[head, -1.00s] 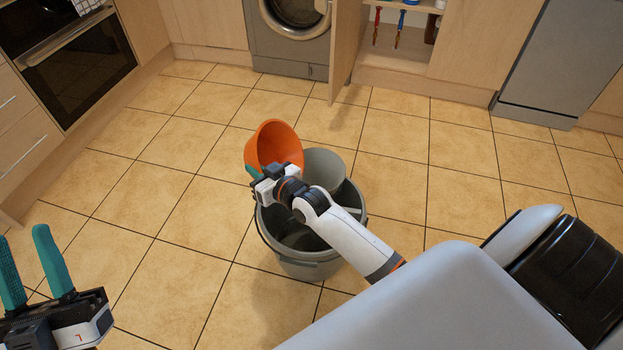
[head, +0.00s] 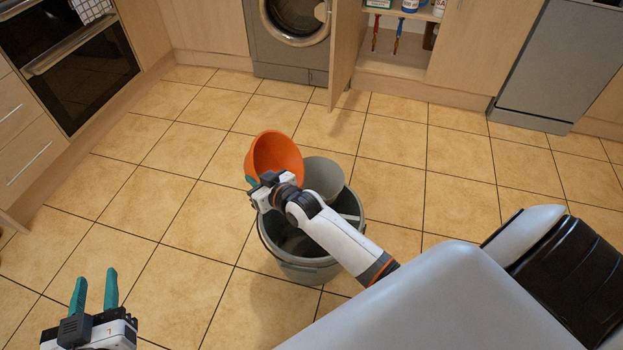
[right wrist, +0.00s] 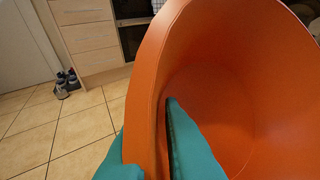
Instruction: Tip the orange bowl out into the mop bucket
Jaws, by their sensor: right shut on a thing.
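The orange bowl (head: 281,152) is tilted over on its side above the far left rim of the grey mop bucket (head: 312,273). My right gripper (head: 254,183) is shut on the bowl's rim. In the right wrist view one teal finger is inside the bowl (right wrist: 225,75) and one outside its wall. The part of the inside that shows there looks bare; the rest is out of frame. My right forearm crosses over the bucket and hides part of its opening. My left gripper (head: 95,283) is open and empty over the floor at lower left.
A grey wringer cone (head: 325,177) stands at the bucket's far side. An open cupboard door (head: 343,50) and a washing machine (head: 290,40) are at the back. An oven (head: 70,70) and drawers are at left. Tiled floor around the bucket is clear.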

